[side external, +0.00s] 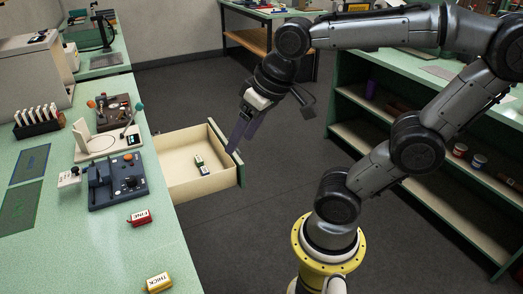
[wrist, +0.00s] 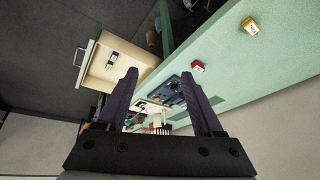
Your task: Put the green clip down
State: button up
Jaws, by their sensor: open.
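A small green clip with a pale label (side external: 201,165) lies on the floor of the open drawer (side external: 178,178). In the wrist view the clip (wrist: 113,58) shows inside the drawer (wrist: 96,72), apart from the fingers. My gripper (side external: 236,148) hangs near the drawer's front panel, to the right of the clip and above it. Its two dark fingers (wrist: 159,74) are spread in the wrist view, with nothing held between them.
A red clip (side external: 140,218) and a yellow clip (side external: 158,282) lie on the green bench (side external: 120,260). A blue-grey device (side external: 118,182) stands near the bench edge above the drawer. Shelves (side external: 440,180) stand at the right, with open floor between.

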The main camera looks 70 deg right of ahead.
jog(key=s+n, duration=0.1)
jog(key=s+f+n, duration=0.1)
jog(key=s+a+f, duration=0.1)
jog(key=s, duration=0.1)
jog(key=shift+s+f+n+t, duration=0.1)
jog(key=shift+f+n+t, duration=0.05)
jog(key=shift+n+t, duration=0.2)
jog(key=shift+c, duration=0.2)
dwell(1.7)
